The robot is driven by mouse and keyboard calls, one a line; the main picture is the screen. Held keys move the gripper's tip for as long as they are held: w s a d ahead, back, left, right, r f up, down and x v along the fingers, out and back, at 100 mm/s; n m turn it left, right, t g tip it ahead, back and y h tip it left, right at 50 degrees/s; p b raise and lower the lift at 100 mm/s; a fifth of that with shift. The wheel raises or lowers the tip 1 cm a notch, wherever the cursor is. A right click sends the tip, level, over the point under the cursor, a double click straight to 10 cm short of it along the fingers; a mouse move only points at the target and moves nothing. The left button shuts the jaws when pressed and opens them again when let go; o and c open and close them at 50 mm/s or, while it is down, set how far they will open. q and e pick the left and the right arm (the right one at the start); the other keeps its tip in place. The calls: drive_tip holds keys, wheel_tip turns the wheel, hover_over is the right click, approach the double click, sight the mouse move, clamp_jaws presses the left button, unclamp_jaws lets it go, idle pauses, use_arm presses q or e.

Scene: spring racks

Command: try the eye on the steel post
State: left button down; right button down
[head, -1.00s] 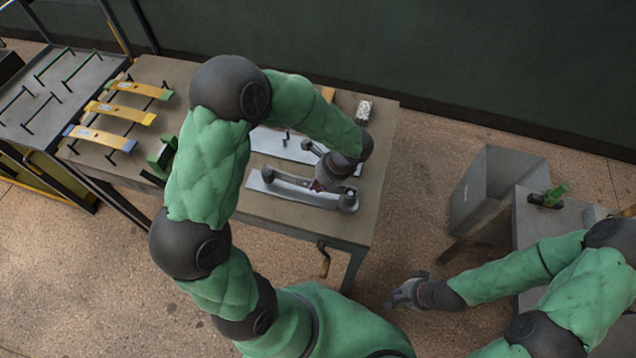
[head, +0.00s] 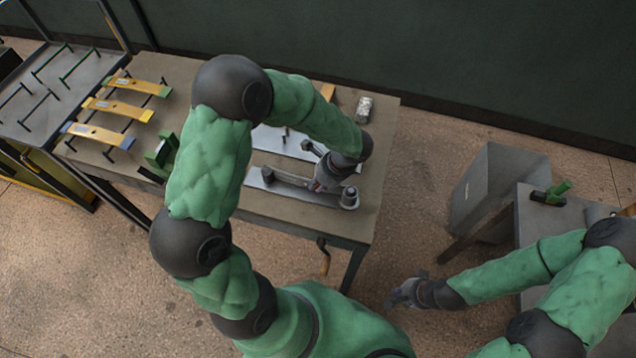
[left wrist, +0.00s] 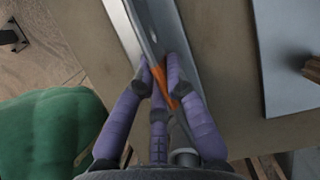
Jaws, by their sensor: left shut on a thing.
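A grey leaf spring (head: 290,180) lies lengthwise over the nearer steel plate (head: 318,197) on the bench. My left gripper (head: 316,185) is shut on the spring right of its middle. The left wrist view shows the purple fingers (left wrist: 163,88) closed on the spring (left wrist: 150,30), beside an orange patch. A short steel post (head: 349,192) stands at the plate's right end, and the spring's right end is at it. I cannot tell whether the eye is around the post or beside it. My right gripper (head: 404,291) hangs away from the bench; its jaws are too small to judge.
A second steel plate (head: 275,142) lies behind. Several yellow springs (head: 122,107) rest on the bench's left, near a green block (head: 162,152). A grey bin (head: 492,190) and a side table (head: 535,225) with a green clamp-like item (head: 552,193) stand right. Floor between is clear.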

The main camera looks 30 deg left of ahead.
use_arm(q)
drive_tip(key=c, duration=1.2)
unclamp_jaws()
drive_tip(key=v, duration=1.2)
